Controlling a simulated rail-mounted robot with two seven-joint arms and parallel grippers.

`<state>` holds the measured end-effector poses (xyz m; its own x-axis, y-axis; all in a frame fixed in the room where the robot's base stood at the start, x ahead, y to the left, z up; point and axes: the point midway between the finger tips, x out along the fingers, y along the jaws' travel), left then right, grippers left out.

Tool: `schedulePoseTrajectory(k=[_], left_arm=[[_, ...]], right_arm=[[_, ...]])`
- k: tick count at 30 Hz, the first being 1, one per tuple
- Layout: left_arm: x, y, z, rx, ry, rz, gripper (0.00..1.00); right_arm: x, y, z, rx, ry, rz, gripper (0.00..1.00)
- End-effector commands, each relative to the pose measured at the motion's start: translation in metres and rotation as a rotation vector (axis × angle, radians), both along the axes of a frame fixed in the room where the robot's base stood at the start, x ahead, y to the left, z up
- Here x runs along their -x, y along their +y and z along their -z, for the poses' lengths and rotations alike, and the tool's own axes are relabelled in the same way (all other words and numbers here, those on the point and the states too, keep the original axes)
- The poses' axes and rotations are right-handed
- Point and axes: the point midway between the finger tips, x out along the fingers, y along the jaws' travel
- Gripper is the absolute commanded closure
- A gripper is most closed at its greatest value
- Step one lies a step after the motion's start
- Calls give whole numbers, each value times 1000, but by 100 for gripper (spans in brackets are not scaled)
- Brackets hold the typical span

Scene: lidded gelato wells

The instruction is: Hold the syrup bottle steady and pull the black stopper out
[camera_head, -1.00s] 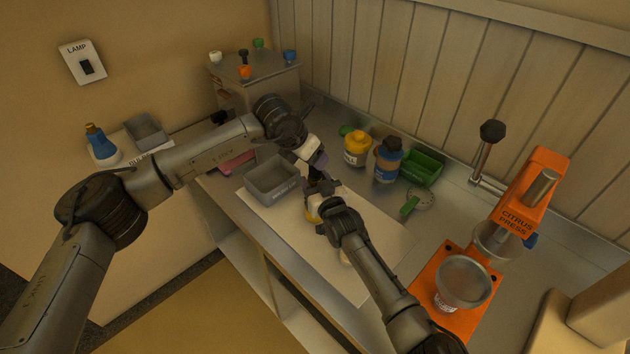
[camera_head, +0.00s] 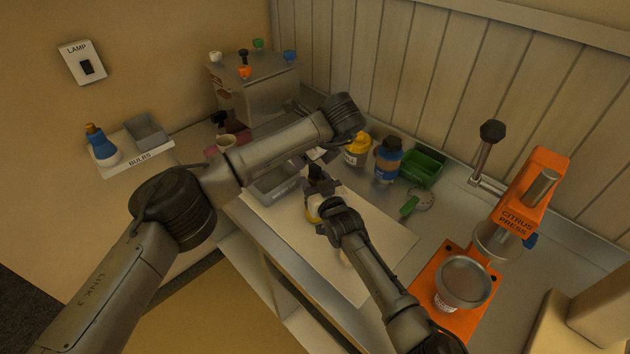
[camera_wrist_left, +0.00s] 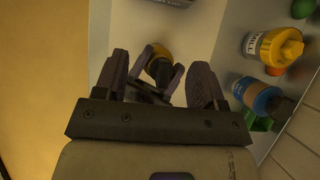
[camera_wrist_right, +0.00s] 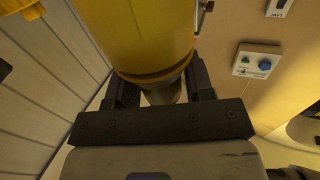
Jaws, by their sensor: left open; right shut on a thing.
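The syrup bottle (camera_head: 311,211), with a yellow band, stands on the white mat; the gripper partly covers it. My right gripper (camera_head: 325,202) is shut on it. In the right wrist view the bottle's yellow body (camera_wrist_right: 150,38) fills the top, and its narrower part sits between the fingers (camera_wrist_right: 160,88). The dark stopper (camera_head: 315,173) seems to show at the bottle's top, but I cannot clearly separate it from the gripper parts there.
A yellow jar (camera_head: 355,152), a blue bottle (camera_head: 387,160) and a green tray (camera_head: 424,167) stand near the back wall. The orange citrus press (camera_head: 530,195) is at the right.

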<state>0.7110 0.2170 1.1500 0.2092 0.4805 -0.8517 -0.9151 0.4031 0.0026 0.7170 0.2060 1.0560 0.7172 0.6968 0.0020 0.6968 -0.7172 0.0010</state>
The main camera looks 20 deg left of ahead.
Motion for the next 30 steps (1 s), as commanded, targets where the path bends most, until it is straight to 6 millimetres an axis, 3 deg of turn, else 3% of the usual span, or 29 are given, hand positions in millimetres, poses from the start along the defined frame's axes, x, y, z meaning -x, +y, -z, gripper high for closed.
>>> schedulePoseTrajectory(k=[13,30], left_arm=[[0,-1,1,1,0,5,38],[-3,-18,1,2,0,5,38]], right_arm=[[0,-2,7,8,9,4,80],[0,-2,7,8,10,4,80]])
